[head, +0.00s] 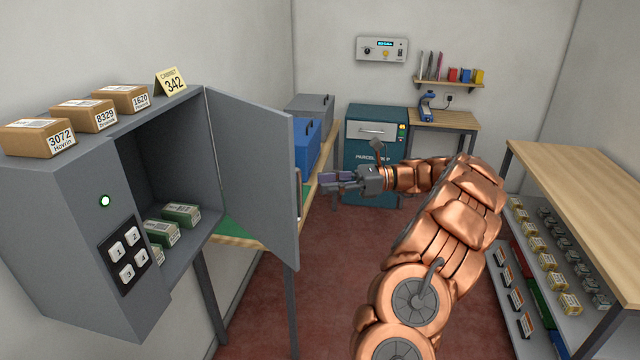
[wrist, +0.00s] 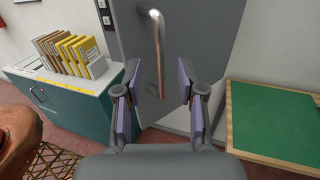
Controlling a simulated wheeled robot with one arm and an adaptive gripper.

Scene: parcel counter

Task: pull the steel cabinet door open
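The grey steel cabinet (head: 50,220) hangs at the left in the head view. Its door (head: 250,160) stands wide open, swung out to the right, and the dark inside shows. The steel bar handle (head: 299,190) is on the door's far face near its free edge; the wrist view shows the handle (wrist: 158,50) upright on the grey door panel (wrist: 190,60). My gripper (head: 325,180) is just right of the handle, pointing at it. In the wrist view its fingers (wrist: 160,95) are apart, with the handle ahead between them in the picture. Contact with it does not show.
Green-labelled parcels (head: 180,214) lie inside the cabinet; brown boxes (head: 85,115) stand on top. A table with a green mat (wrist: 270,120) is close by. A wooden bench (head: 580,180) stands right. Red floor (head: 330,260) is clear between.

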